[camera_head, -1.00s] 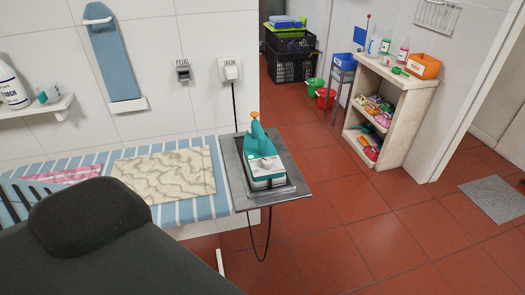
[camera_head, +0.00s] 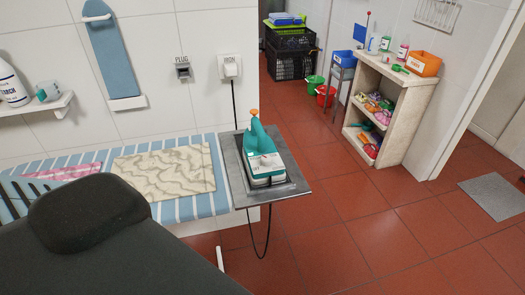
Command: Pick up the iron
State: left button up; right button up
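The teal and white iron (camera_head: 262,158) stands on a grey metal tray (camera_head: 290,188) at the right end of the ironing surface. An orange knob shows at its top. A dark cord runs from the wall socket (camera_head: 230,66) down behind the tray and hangs in a loop below it. Neither of my grippers is in view, and nothing is seen touching the iron.
A striped ironing surface (camera_head: 170,218) with a patterned beige cloth (camera_head: 165,173) lies left of the tray. A dark grey padded shape (camera_head: 90,215) fills the lower left. Red tiled floor (camera_head: 370,225) is clear to the right, before a shelf unit (camera_head: 400,90).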

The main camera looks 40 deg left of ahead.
aim_at(259, 142)
jog(key=u, duration=1.5)
